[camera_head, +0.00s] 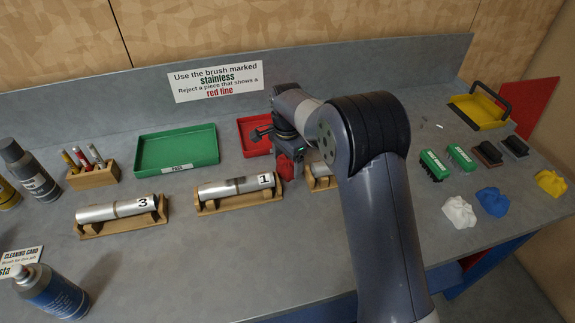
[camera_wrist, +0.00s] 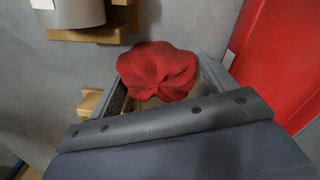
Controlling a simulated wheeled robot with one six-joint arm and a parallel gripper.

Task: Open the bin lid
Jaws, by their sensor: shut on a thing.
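My gripper (camera_head: 290,155) is shut on a crumpled red cloth (camera_wrist: 157,72), which shows between the two fingers in the wrist view. In the head view the red cloth (camera_head: 286,168) hangs below my gripper, above the bench between piece 1 and another piece. I cannot make out a bin or a bin lid in either view. My arm hides part of the bench.
A red tray (camera_head: 249,147) lies just left of my gripper, and a green tray (camera_head: 178,163) further left. Metal pieces marked 3 (camera_head: 115,211) and 1 (camera_head: 235,190) rest in wooden cradles. Brushes, several cloths and a yellow pan (camera_head: 478,113) are at right.

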